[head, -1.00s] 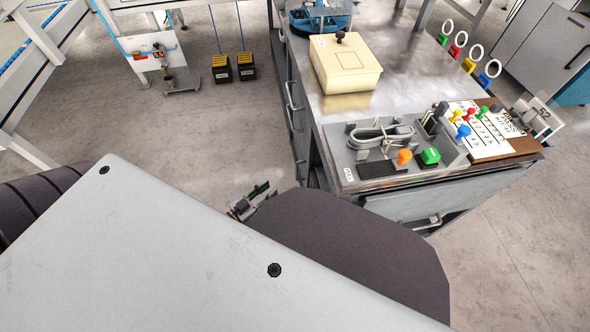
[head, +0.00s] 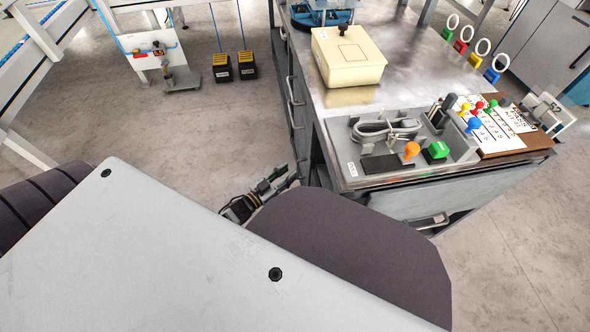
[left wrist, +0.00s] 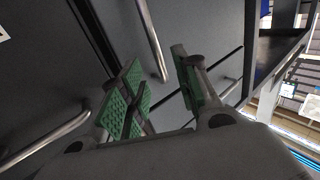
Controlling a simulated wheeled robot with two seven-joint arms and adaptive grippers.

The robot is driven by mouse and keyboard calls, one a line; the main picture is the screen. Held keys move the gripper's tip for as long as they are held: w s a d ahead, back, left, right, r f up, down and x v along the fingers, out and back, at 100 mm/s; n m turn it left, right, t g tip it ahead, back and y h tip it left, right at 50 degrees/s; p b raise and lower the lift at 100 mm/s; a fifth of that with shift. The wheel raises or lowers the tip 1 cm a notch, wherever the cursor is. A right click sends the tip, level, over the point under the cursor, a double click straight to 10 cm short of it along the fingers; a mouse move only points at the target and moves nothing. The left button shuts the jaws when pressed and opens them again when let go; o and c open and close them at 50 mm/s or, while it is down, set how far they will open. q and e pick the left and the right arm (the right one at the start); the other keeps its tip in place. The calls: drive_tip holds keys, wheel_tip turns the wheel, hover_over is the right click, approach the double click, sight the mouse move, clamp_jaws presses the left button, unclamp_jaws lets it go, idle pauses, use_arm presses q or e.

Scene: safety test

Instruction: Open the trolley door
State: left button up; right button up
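The grey trolley (head: 420,205) stands right of centre in the head view, with a shiny metal top. Bar handles (head: 293,92) show on its left side. My left gripper (head: 283,180) is low beside that side, partly hidden by my own body. In the left wrist view, dark trolley panels fill much of the picture. My left gripper (left wrist: 158,90) is open there, its green pads apart. A metal bar handle (left wrist: 153,40) on a panel has its lower end in line with the gap between the fingers; contact cannot be told. My right gripper is not in view.
On the trolley top are a beige box (head: 348,62), a grey tray (head: 345,150) with a cable, and coloured knobs. Other handles (left wrist: 45,138) show in the left wrist view. Black-yellow boxes (head: 233,68) stand on the floor behind.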

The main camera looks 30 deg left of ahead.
use_arm(q)
drive_tip(key=shift+b+x, duration=0.7)
drive_tip(key=shift+x, duration=1.55)
clamp_jaws()
